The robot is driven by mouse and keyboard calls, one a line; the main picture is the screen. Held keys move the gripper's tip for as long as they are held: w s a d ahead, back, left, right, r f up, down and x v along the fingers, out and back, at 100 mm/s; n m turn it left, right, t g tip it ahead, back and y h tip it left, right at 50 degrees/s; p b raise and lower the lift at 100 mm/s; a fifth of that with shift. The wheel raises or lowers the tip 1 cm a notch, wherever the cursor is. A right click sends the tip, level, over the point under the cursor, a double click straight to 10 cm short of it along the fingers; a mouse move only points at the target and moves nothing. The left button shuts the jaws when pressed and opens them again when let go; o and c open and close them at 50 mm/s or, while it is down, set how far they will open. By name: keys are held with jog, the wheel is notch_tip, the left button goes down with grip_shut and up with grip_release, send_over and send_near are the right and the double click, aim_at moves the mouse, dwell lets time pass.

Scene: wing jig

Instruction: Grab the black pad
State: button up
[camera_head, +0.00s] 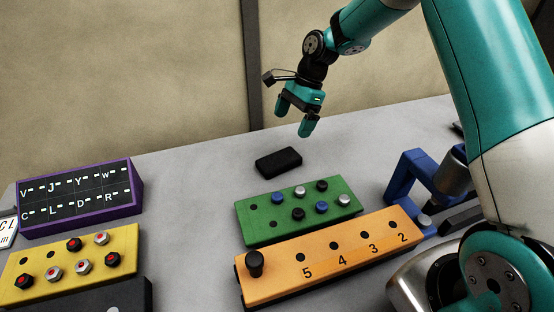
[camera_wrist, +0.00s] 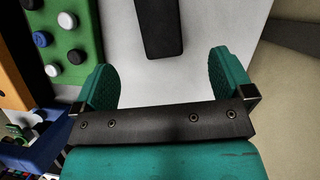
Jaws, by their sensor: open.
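The black pad (camera_head: 278,162) lies flat on the grey table behind the green board in the head view. In the wrist view the pad (camera_wrist: 161,28) is a dark block at the top, beyond my fingertips and roughly between their lines. My gripper (camera_head: 293,122) hangs above the table, higher than the pad and slightly to its right in the head view. Its two teal fingers (camera_wrist: 165,75) are apart with nothing between them. The far end of the pad is cut off at the top of the wrist view.
A green board (camera_head: 262,231) with pegs stands just in front of the pad, and an orange numbered board (camera_head: 284,287) in front of that. A blue bracket (camera_head: 403,181) is at right. A purple lettered box (camera_head: 137,187) and yellow board (camera_head: 75,282) stand left. Table around the pad is clear.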

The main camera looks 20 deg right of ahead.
aim_at(280, 158)
jog(key=p+x, duration=0.1)
jog(key=x, duration=0.6)
jog(key=shift+s, duration=0.1)
jog(key=shift+d+p+x, duration=0.15)
jog(key=shift+p+x, duration=0.25)
jog(key=shift+x, duration=0.75)
jog(key=shift+d+p+x, duration=0.1)
jog(key=shift+p+x, duration=0.25)
jog(key=shift+x, duration=0.8)
jog(key=shift+f, duration=0.1)
jog(key=shift+c, duration=0.2)
jog(key=c, duration=1)
